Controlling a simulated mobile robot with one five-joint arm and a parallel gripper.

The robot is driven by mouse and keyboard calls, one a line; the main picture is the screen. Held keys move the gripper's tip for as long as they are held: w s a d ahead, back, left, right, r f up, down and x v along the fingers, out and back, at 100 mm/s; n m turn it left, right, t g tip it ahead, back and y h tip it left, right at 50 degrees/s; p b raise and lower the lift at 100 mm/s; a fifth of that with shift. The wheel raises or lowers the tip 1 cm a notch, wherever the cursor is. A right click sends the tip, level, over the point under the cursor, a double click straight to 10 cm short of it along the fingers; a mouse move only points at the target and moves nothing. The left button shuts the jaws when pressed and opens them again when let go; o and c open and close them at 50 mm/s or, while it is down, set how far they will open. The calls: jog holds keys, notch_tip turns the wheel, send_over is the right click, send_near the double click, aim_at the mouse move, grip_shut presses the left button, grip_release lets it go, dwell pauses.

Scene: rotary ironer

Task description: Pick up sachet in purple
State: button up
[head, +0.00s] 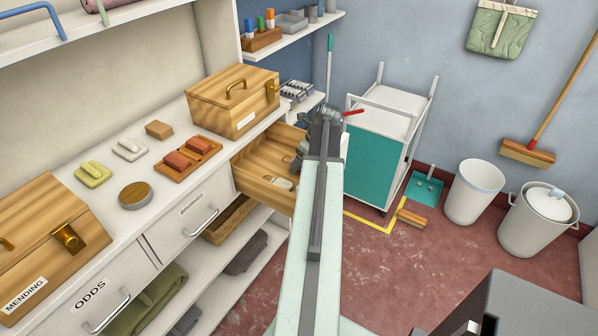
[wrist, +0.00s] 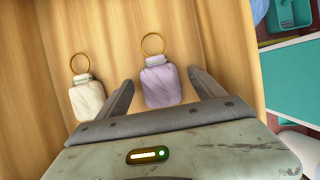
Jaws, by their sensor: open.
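The purple sachet (wrist: 160,86), with a gold ring at its top, lies on the wooden floor of the open drawer (head: 262,166) in the wrist view. A cream sachet (wrist: 86,98) with a similar ring lies to its left. My gripper (wrist: 161,80) is open, with one finger on either side of the purple sachet in the picture. I cannot tell how far above it the fingers are. In the head view a pale sachet (head: 283,183) shows in the drawer; my arm hides the area beside it.
The counter left of the drawer holds a wooden box (head: 234,101), a tray of reddish blocks (head: 188,159) and a round wooden tin (head: 135,195). A teal-sided cart (head: 375,168) stands right of the drawer. Red floor (head: 440,245) is open at the right.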

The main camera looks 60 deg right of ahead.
jog(key=shift+r, duration=0.1)
jog(key=shift+c, duration=0.6)
jog(key=c, duration=1.3)
notch_tip(320, 180, up, 10)
jog(key=p, duration=1)
jog(key=shift+r, duration=0.1)
